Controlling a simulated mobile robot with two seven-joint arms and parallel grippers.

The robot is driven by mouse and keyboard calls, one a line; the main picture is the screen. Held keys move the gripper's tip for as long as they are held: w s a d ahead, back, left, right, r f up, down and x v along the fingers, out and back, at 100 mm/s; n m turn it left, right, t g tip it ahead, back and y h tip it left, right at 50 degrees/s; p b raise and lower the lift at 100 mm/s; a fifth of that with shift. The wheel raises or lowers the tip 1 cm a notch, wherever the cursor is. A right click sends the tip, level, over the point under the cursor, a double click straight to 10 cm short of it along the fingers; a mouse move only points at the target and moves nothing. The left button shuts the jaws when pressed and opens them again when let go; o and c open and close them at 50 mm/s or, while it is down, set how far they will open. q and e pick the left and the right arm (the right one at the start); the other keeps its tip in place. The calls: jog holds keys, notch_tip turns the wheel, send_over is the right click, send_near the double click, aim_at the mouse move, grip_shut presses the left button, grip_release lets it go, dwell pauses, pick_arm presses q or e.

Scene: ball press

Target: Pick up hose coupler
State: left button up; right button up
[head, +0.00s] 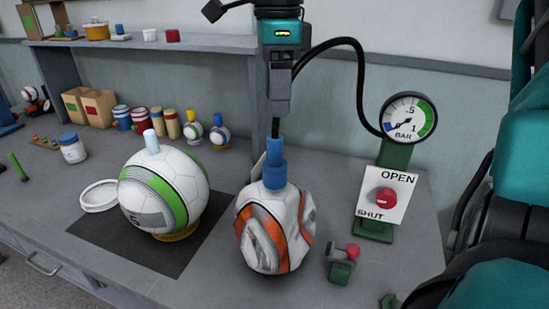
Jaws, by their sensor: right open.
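A blue hose coupler (274,150) stands upright over the blue fitting on top of a crumpled white and orange ball (273,230). A black hose (352,45) arcs from the gauge, passes behind my right gripper and appears to run down to the coupler. My right gripper (279,98) points down, open, just above the coupler and apart from it. Its fingers are seen nearly edge-on, so the gap between them is hidden. My left gripper is not in view.
A pressure gauge (408,117) on a green stand, with an OPEN/SHUT panel (386,191) and red knob, is at the right. A round white and green ball (165,190) sits on a black mat (120,243). Bottles and boxes line the back.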

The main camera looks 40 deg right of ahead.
aim_at(275, 137)
notch_tip(275, 137, down, 11)
jog(key=shift+w+r, duration=0.1)
jog(key=shift+w, duration=0.05)
dwell(0.4)
jog(key=shift+c, duration=0.2)
grip_shut()
